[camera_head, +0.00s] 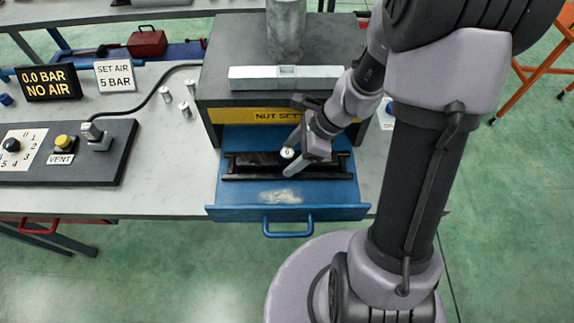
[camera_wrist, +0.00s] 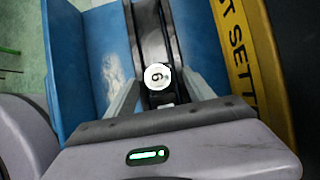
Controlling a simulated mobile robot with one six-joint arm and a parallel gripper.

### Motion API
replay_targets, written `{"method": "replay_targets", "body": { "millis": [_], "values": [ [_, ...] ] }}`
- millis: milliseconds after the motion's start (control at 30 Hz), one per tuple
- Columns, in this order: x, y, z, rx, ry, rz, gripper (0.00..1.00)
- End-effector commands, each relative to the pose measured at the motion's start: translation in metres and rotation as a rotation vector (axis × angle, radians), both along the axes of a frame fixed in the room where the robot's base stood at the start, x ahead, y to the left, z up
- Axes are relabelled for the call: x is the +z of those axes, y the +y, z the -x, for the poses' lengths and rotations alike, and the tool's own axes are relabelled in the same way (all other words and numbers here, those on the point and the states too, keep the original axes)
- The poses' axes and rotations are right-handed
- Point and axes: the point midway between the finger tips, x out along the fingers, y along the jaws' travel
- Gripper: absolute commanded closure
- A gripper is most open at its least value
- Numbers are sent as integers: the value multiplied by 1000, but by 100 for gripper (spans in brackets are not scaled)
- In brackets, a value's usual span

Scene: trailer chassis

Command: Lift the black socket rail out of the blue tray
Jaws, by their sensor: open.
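The black socket rail (camera_head: 255,163) lies lengthwise in the pulled-out blue tray (camera_head: 237,196). One silver socket (camera_head: 287,152) with a numeral on its white top stands on it near the middle; the socket also shows in the wrist view (camera_wrist: 157,76). My gripper (camera_head: 290,157) is open above the rail. In the wrist view its fingers (camera_wrist: 161,77) lie on either side of the rail (camera_wrist: 152,35) and the socket, with gaps visible. Whether the fingertips reach down beside the rail I cannot tell. My gripper hides part of the rail's right half in the head view.
A dark cabinet (camera_head: 225,104) with a yellow label stands behind the tray, with a long silver bar (camera_head: 258,78) on top. To the left are a control panel (camera_head: 65,150), several small metal pieces and two signs. The tray's handle (camera_head: 287,232) overhangs the bench front.

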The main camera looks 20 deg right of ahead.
Motion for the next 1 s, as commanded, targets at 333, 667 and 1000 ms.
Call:
{"method": "replay_targets", "body": {
  "millis": [333, 667, 1000],
  "values": [
    [-5, 3, -1, 0, -1, 1, 52],
    [-5, 3, -1, 1, 0, 1, 100],
    [5, 3, -2, 0, -3, 1, 100]
  ]
}}
